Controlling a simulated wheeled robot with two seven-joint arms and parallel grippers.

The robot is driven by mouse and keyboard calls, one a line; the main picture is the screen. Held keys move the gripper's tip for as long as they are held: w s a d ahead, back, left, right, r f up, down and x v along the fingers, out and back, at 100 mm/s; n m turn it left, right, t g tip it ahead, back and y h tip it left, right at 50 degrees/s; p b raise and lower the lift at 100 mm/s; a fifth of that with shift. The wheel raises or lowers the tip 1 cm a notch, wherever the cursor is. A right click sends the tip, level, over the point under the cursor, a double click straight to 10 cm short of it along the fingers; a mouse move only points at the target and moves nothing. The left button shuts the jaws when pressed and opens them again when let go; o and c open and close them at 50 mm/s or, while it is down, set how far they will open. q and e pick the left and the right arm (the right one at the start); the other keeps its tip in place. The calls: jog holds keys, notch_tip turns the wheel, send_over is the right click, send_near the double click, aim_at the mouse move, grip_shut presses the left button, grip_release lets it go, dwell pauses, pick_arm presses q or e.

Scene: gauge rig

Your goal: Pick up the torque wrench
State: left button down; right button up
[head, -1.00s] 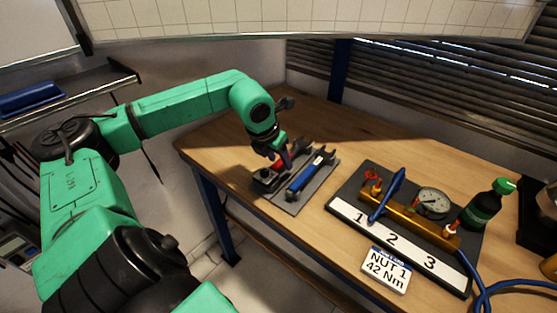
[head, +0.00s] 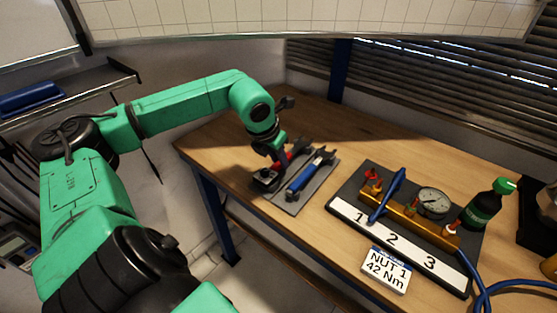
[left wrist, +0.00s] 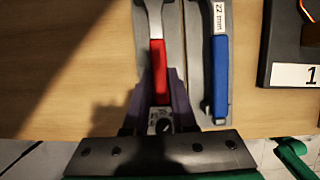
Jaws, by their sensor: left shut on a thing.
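A red-handled wrench (left wrist: 158,70) with a grey shaft and a small dial block at its near end lies between my left gripper's fingers in the left wrist view. I take it for the torque wrench; its red handle is partly hidden in the head view (head: 281,163). My left gripper (left wrist: 160,90) is shut on this handle, with one purple finger on each side; it also shows in the head view (head: 278,158). Whether the wrench is clear of its grey tray (head: 292,208) is hard to tell. My right gripper is not in view.
A blue-handled wrench (head: 306,177) marked 22 mm lies close to the right on the tray. Further right stand a numbered board (head: 338,195) with a brass manifold (head: 408,217) and gauge (head: 432,202), a "NUT 1 42 Nm" card (head: 386,269) and a green-capped bottle (head: 485,208). Bare wood lies behind the tray.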

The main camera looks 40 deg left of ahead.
aim_at(279, 163)
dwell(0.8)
pick_arm(q)
jog(key=shift+w+r, duration=0.1)
jog(key=shift+r, duration=0.45)
notch_tip(279, 163, up, 19)
jog(key=p, duration=0.7)
jog(key=c, duration=1.3)
grip_release()
grip_shut()
